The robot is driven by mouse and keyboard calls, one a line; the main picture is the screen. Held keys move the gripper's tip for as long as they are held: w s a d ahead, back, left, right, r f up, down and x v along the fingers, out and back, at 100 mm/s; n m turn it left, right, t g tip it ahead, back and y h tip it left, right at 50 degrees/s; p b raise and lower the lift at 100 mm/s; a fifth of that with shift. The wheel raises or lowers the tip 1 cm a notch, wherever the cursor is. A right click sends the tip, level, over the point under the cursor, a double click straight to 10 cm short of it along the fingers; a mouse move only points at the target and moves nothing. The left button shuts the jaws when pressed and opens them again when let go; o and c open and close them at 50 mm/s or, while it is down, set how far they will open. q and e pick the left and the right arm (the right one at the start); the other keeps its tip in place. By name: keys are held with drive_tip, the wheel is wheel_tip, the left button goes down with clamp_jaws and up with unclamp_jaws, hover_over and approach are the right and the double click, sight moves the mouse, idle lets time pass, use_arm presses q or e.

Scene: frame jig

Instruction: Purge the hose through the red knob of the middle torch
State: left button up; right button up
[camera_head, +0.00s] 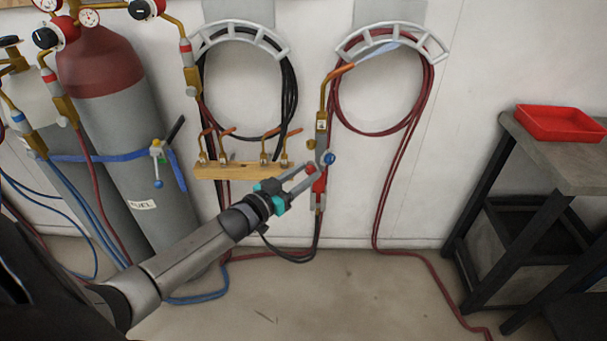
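A torch (321,120) with a brass neck and orange tip stands upright in front of the wall, near the middle of the view. Its red knob (311,142) is on the left side and its blue knob (329,158) on the right. Its lower body is red and grey, with hoses running down from it. My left gripper (311,173) reaches in from the lower left. My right gripper is out of view.
Several smaller brass torches stand in a wooden rack (238,171) left of the torch. Coiled hoses hang on two wall hangers (240,32). Strapped gas cylinders (125,130) stand left, with hoses on the floor. A table (560,165) with a red tray (558,124) stands right.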

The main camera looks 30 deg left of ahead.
use_arm(q)
clamp_jaws()
idle(0.5)
drive_tip(key=m, duration=1)
drive_tip(key=shift+d+f+m, duration=0.1)
drive_tip(key=shift+f+m, duration=0.05)
drive_tip(key=shift+m, duration=0.15)
drive_tip(key=m+b, duration=0.1)
drive_tip(key=m, duration=0.2)
drive_tip(key=shift+m+h, duration=0.3)
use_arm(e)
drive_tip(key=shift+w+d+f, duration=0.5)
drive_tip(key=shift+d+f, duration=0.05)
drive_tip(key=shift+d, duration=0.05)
